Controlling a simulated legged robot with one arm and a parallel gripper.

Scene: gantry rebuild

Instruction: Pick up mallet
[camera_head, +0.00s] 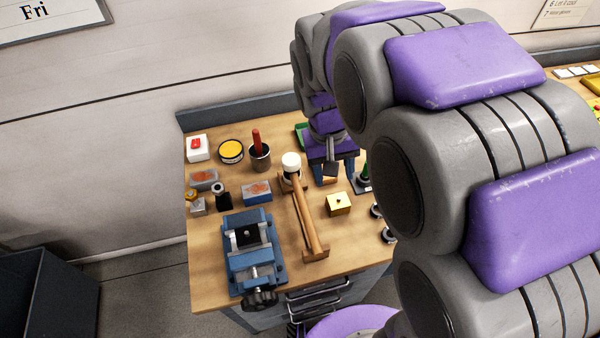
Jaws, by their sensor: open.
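The mallet has a white head (291,162) and a long light wooden handle (306,216). My arm hides much of the bench's right side, and I cannot tell how high the gripper is.
A blue vise (250,243) stands left of the handle. A yellow block (338,204) sits to its right. A cup with a red-handled tool (259,153), a yellow tin (231,151) and a red-button box (197,148) stand at the back left. A small blue box (256,193) lies between vise and cup.

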